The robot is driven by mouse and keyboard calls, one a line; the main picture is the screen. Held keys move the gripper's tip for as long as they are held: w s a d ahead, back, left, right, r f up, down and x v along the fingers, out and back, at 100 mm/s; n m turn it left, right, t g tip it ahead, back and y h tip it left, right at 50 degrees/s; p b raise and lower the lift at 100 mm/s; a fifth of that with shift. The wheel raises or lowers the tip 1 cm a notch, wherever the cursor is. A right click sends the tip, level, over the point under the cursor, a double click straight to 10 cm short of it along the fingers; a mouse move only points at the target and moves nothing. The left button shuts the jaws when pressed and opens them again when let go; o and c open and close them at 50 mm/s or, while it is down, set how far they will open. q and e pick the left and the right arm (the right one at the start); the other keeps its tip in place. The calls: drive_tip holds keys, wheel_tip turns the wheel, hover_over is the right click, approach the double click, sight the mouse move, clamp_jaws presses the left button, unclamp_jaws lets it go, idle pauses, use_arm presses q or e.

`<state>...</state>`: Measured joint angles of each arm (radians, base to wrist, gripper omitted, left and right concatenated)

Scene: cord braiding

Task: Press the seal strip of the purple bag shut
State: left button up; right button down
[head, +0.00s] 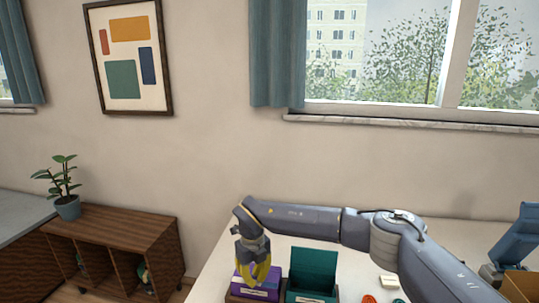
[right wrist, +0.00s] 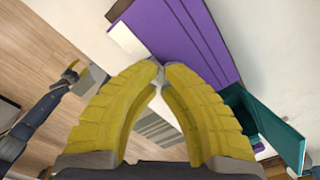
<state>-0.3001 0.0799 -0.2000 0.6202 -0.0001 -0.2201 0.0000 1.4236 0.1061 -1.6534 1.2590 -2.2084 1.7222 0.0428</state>
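The purple bag (head: 262,283) stands in a dark holder at the front of the table in the head view, a pale label on its front. It also shows in the right wrist view (right wrist: 190,38) as a broad purple face beyond my fingertips. My right gripper (head: 255,279) reaches down over the bag; its yellow fingers cover part of it. In the right wrist view my right gripper (right wrist: 162,69) has its fingertips together, with nothing seen between them. Whether they touch the bag is unclear. My left gripper (right wrist: 70,72) is small at the left there.
A teal box or bag (head: 313,266) stands close to the right of the purple bag. Small red and green pieces (head: 369,299) and a pale block (head: 389,282) lie further right. A blue device (head: 517,240) stands at the right edge. The table behind is mostly clear.

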sight(239, 280)
drive_tip(key=shift+f, duration=0.65)
idle(0.9)
drive_tip(key=shift+r, duration=0.15)
drive_tip(key=shift+r, duration=0.4)
drive_tip(key=shift+a+r, duration=0.1)
drive_tip(key=shift+a, duration=0.1)
drive_tip(key=shift+w+a, duration=0.25)
drive_tip(key=shift+a, duration=0.85)
drive_tip(key=shift+w+a, duration=0.2)
drive_tip(key=shift+a, duration=0.85)
drive_tip(key=shift+f, duration=0.6)
drive_tip(key=shift+r, duration=4.05)
